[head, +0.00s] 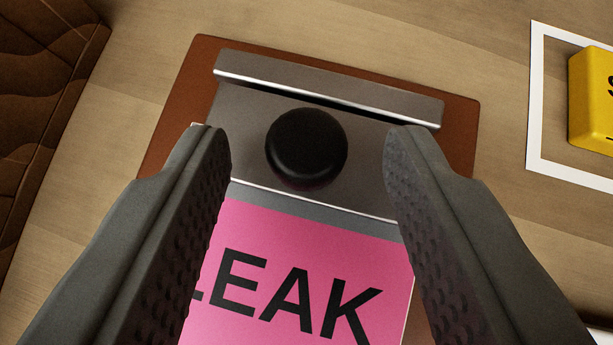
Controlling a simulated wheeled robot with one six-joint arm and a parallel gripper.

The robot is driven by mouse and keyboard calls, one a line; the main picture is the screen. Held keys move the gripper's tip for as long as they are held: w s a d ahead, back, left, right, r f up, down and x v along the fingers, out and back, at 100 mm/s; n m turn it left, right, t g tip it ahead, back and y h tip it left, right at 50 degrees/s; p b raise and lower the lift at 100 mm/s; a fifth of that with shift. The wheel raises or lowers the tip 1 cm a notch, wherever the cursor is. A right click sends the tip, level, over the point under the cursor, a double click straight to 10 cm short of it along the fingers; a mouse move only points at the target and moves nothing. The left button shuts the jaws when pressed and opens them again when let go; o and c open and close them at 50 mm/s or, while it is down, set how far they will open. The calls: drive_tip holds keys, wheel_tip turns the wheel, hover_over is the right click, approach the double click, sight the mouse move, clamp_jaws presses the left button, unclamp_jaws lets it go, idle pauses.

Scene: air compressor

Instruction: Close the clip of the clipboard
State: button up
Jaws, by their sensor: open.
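The brown clipboard (455,130) lies on the wooden surface in the middle of the head view. Its grey metal clip (240,120) runs across its top end, with a raised bar along the far edge. A round black knob (306,148) sits on the clip. A pink sheet (310,265) with black letters reading "LEAK" lies on the board below the clip; its left side is partly hidden by a finger. My gripper (307,160) is open, with its fingertips on either side of the knob and apart from it. I cannot tell its height above the clip.
A yellow block (590,100) sits inside a white square outline (537,100) at the right. A dark brown patterned object (45,80) fills the upper left corner. Bare wood (130,100) shows around the clipboard.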

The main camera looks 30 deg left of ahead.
drive_tip(key=v, duration=1.6)
drive_tip(key=shift+r, duration=0.15)
drive_tip(key=shift+d, duration=0.15)
drive_tip(key=d+r+m+t+h, duration=0.1)
drive_tip(key=d+r+m+t, duration=0.1)
drive_tip(key=d+r, duration=0.3)
drive_tip(key=s+d+r+m+t+h, duration=0.1)
drive_tip(key=d+r, duration=0.4)
drive_tip(key=d, duration=0.7)
drive_tip(key=d+r+m+t+h, duration=0.2)
drive_tip(key=d+r+t, duration=0.3)
drive_tip(key=d, duration=0.3)
drive_tip(key=shift+s+d+r+m+h, duration=0.15)
drive_tip(key=shift+d+r+m+h, duration=0.05)
drive_tip(key=shift+d+m+h, duration=0.2)
